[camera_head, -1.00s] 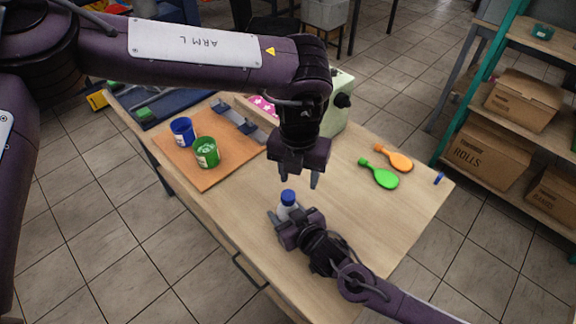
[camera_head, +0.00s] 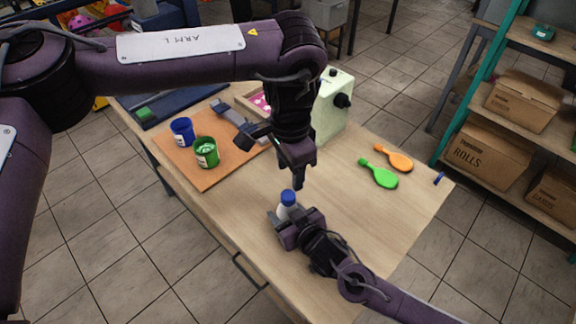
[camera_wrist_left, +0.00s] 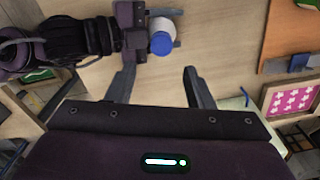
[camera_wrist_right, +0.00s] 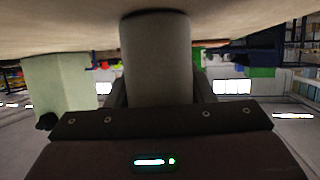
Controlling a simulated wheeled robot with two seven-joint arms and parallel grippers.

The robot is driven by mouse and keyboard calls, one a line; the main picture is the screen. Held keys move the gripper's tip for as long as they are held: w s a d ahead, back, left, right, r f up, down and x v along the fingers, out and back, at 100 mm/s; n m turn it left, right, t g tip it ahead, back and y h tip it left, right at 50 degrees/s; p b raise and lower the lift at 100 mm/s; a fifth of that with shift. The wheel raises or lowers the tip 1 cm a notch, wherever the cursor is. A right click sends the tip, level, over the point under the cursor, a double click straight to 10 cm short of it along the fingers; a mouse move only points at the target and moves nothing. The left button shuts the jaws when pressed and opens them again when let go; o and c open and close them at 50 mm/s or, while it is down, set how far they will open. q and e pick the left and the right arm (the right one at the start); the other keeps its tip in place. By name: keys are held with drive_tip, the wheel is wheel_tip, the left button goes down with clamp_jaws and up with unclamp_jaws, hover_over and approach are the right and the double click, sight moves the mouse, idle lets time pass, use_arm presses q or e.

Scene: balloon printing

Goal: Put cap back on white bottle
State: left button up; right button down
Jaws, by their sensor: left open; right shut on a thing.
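The white bottle (camera_head: 283,212) stands on the wooden table near its front edge, with the blue cap (camera_head: 288,197) sitting on its top. In the left wrist view the blue cap (camera_wrist_left: 161,44) covers the end of the bottle (camera_wrist_left: 162,27); whether it is screwed tight I cannot tell. My right gripper (camera_head: 279,222) is shut around the bottle's body. The right wrist view shows the bottle (camera_wrist_right: 158,60) as a grey-white cylinder between the fingers. My left gripper (camera_head: 297,177) is open and empty above the bottle, apart from the cap. Its fingers (camera_wrist_left: 160,80) point toward the bottle.
A blue cup (camera_head: 182,132) and a green cup (camera_head: 206,152) stand on an orange board (camera_head: 210,180) at left. A pale green machine (camera_head: 333,105) stands behind my left gripper. Green (camera_head: 380,175) and orange (camera_head: 398,160) paddle-shaped things lie at right.

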sight(288, 195)
use_arm(q)
drive_tip(key=n, duration=0.3)
drive_tip(key=shift+a+r, duration=0.1)
drive_tip(key=shift+a, duration=0.15)
drive_tip(key=shift+f, duration=4.05)
